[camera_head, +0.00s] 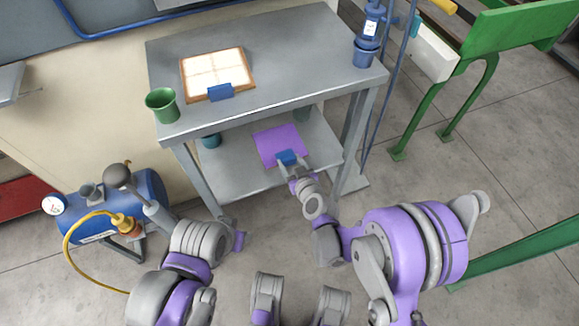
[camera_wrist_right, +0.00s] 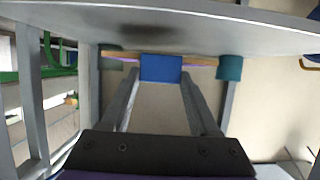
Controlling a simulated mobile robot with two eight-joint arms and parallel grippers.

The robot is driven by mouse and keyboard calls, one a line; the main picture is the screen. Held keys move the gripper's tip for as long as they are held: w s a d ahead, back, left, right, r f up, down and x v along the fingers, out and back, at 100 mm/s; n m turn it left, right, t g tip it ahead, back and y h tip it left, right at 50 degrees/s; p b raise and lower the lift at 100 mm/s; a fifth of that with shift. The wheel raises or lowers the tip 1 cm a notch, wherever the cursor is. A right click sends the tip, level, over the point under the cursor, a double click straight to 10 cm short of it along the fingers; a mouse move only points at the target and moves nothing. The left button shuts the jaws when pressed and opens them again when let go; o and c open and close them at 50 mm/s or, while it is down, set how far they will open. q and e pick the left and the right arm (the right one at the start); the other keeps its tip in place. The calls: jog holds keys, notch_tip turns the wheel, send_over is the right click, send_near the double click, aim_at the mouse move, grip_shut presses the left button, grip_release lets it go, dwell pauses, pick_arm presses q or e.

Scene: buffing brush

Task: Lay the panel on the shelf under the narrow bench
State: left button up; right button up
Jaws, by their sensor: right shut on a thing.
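The narrow bench (camera_head: 262,50) is a grey metal table with a lower shelf (camera_head: 222,178). The purple-faced panel (camera_head: 277,141) shows over that shelf, under the bench top, with a blue block (camera_head: 287,158) at its near edge. My right gripper (camera_head: 288,163) is shut on this block. In the right wrist view, the block (camera_wrist_right: 160,68) sits between the fingertips and the panel (camera_wrist_right: 200,61) shows nearly edge-on. I cannot tell whether the panel touches the shelf. My left arm is at lower left, but its gripper is not visible.
On the bench top are a tiled panel (camera_head: 216,71), a green cup (camera_head: 162,105) and a blue device (camera_head: 368,38). A blue tank (camera_head: 100,205) stands left.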

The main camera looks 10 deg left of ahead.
jog(key=shift+f+b, duration=0.45)
jog(key=shift+f, duration=1.2)
jog(key=shift+f, duration=0.15)
jog(key=o, duration=1.4)
jog(key=shift+r, duration=0.3)
jog(key=p+v, duration=0.1)
jog(key=v, duration=1)
jog(key=shift+s+d, duration=0.25)
jog(key=shift+s, duration=0.1)
